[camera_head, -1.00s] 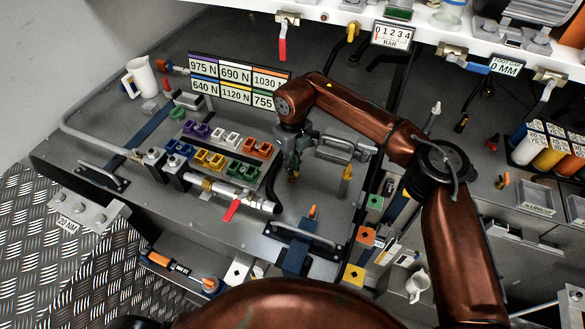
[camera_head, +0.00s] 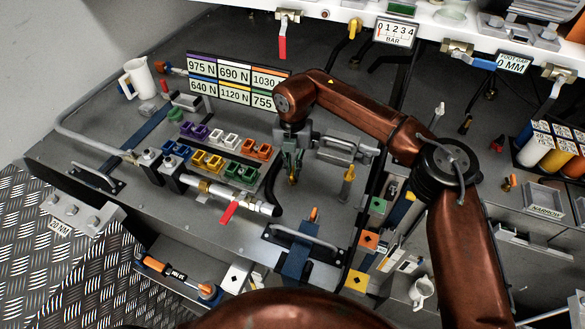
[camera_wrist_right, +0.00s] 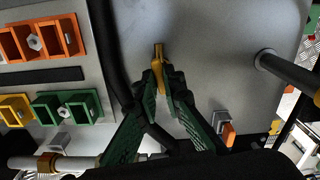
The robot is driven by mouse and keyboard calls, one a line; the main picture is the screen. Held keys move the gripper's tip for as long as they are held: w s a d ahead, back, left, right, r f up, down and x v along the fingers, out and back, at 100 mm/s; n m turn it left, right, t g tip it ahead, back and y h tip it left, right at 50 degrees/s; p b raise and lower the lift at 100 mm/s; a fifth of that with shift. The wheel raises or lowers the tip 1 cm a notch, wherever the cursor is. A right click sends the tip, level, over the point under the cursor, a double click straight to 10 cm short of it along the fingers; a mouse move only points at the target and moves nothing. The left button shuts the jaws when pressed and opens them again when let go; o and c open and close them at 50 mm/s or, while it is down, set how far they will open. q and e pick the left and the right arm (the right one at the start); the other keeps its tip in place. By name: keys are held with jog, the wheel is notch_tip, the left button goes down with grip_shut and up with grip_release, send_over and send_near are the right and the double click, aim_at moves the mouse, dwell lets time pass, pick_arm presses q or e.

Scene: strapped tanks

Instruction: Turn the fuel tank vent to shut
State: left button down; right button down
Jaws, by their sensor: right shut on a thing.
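A small yellow handle (camera_head: 292,181), which I take to be the fuel tank vent, stands on the grey tank top, mostly hidden under my right gripper. In the right wrist view the brass-yellow handle (camera_wrist_right: 158,52) pokes out between the fingertips. My right gripper (camera_head: 292,174) points down with its green-padded fingers closed around it. The fingers also show in the right wrist view (camera_wrist_right: 160,75), meeting at the handle. How far the handle is turned is hard to tell. My left gripper is not in view.
Rows of coloured blocks (camera_head: 208,158) lie left of the gripper. A pipe with a red lever (camera_head: 228,212) runs in front. A grey handle bar (camera_head: 345,142) and another yellow fitting (camera_head: 348,174) stand close on the right. A strap handle (camera_head: 303,240) is in front.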

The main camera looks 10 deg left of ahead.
aim_at(293, 170)
jog(key=shift+m, duration=1.2)
jog(key=c, duration=2)
grip_release()
jog(key=shift+c, duration=0.2)
notch_tip(293, 170, up, 12)
